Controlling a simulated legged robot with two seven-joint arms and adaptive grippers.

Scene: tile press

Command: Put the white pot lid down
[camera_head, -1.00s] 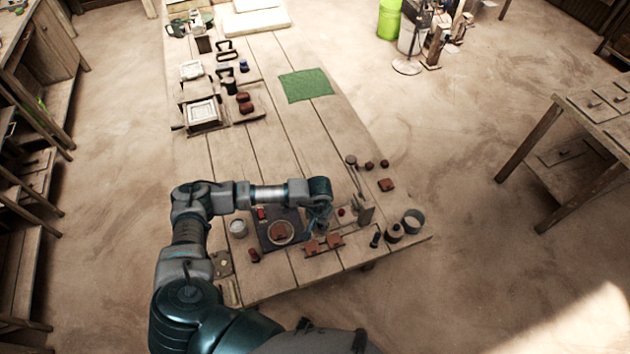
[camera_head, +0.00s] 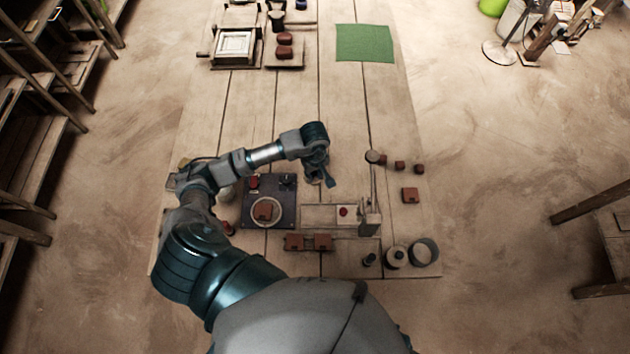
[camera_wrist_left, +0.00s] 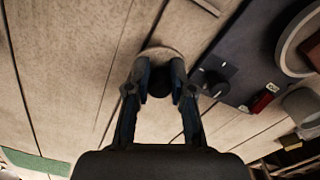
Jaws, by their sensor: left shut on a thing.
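In the left wrist view, the lid (camera_wrist_left: 161,52) shows as a pale round rim just beyond my fingertips, with a dark knob between them. My left gripper (camera_wrist_left: 161,78) is shut on that knob. In the head view, my left gripper (camera_head: 329,180) points down over bare boards, right of the dark plate and beyond the small wooden frame. The lid cannot be made out there. I cannot tell whether it touches the table. A pale pot (camera_wrist_left: 303,106) stands beside the dark plate in the wrist view. My right gripper is not in view.
The dark plate (camera_head: 283,215) carries a ring with a brown tile. Brown blocks (camera_head: 308,242), an upright post (camera_head: 371,190) and round containers (camera_head: 424,252) stand near the front and right. A green mat (camera_head: 365,43) lies farther back. The boards between are clear.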

